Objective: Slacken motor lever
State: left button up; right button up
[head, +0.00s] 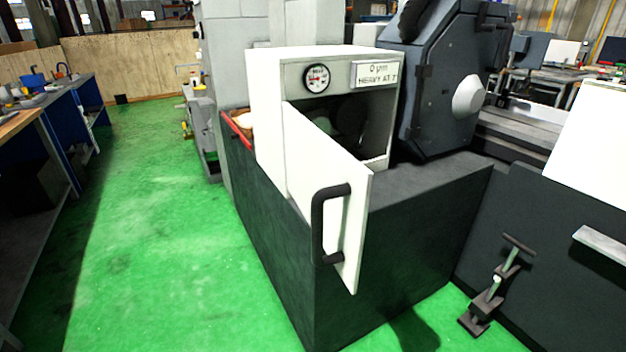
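A white cabinet (268,125) stands on a dark machine base, with its white door (322,170) swung open toward me. The door carries a black bar handle (320,228). Inside the dark opening (375,115) I make out dim rounded shapes. I cannot pick out a motor lever among them. A T-handled metal fitting (497,283) stands at the lower right, against the dark front of the machine; I cannot tell whether it is the motor lever. Neither of my grippers is in view.
A round gauge (316,78) and a label plate (375,74) sit above the opening. The dark base (400,250) juts out below the door. A grinding head housing (440,90) stands behind at the right. Green floor (170,240) is clear at the left, beside a blue workbench (60,130).

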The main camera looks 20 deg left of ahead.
aim_at(365, 123)
jog(key=i+l+u, duration=0.2)
jog(key=l+u, duration=0.15)
jog(key=l, duration=0.35)
jog(key=i+l+u, duration=0.1)
jog(key=l+u, duration=0.2)
jog(key=l, duration=0.4)
jog(key=l+u, duration=0.35)
jog(key=l, duration=0.4)
jog(key=i+l+u, duration=0.1)
jog(key=i+u, duration=0.35)
jog(key=i+l+u, duration=0.2)
jog(key=i+u, duration=0.15)
jog(key=u, duration=0.15)
